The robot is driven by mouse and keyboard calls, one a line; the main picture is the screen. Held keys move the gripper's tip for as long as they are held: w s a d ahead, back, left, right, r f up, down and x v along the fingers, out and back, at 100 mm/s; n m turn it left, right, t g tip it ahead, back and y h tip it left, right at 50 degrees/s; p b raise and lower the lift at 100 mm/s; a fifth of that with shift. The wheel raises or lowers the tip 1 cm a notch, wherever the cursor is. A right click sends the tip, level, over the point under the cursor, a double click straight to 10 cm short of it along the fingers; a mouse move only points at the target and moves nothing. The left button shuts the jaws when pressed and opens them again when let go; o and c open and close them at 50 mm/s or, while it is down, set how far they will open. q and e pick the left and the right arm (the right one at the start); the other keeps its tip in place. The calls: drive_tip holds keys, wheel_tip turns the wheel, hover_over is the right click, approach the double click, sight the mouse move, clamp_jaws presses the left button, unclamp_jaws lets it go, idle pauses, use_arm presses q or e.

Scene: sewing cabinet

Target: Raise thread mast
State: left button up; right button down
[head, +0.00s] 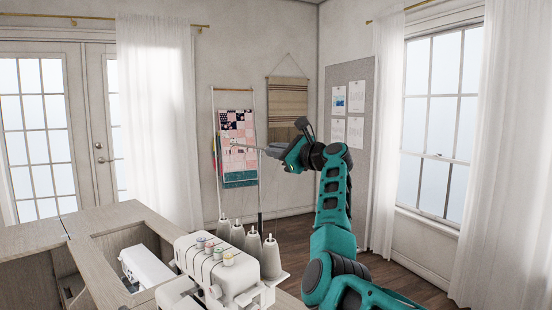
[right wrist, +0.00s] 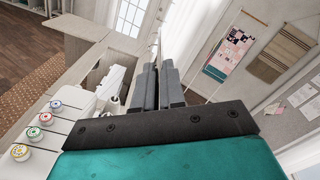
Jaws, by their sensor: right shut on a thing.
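The white sewing machine (head: 238,278) stands on the cabinet, with several colored dials on its top. The thread mast (head: 260,190) is a thin dark upright rod behind the machine, with a thin grey crossbar (head: 245,147) at its top, high above the thread cones. My right gripper (head: 272,151) is at the top of the mast, shut on it at the crossbar. In the right wrist view its fingers (right wrist: 158,85) are close together, and the grip itself is hidden. The machine's dials (right wrist: 38,131) show at the left there. My left gripper is not in view.
Several white thread cones (head: 253,243) stand behind the machine, around the mast's foot. The wooden cabinet (head: 85,250) has an open well with a white part (head: 146,266) in it. A quilt rack (head: 237,140) stands by the far wall. The air around the mast's top looks clear.

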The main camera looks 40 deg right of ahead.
drive_tip(key=shift+d+r, duration=0.1)
drive_tip(key=shift+r, duration=0.75)
drive_tip(key=c, duration=1.2)
unclamp_jaws()
drive_tip(key=shift+s+f, duration=0.25)
drive_tip(key=shift+s, duration=0.35)
drive_tip(key=s, duration=0.4)
drive_tip(key=s+b, duration=0.1)
drive_tip(key=s, duration=0.3)
drive_tip(key=s+d+b, duration=0.1)
drive_tip(key=s, duration=0.2)
drive_tip(key=shift+s+r, duration=0.1)
drive_tip(key=shift+s, duration=0.3)
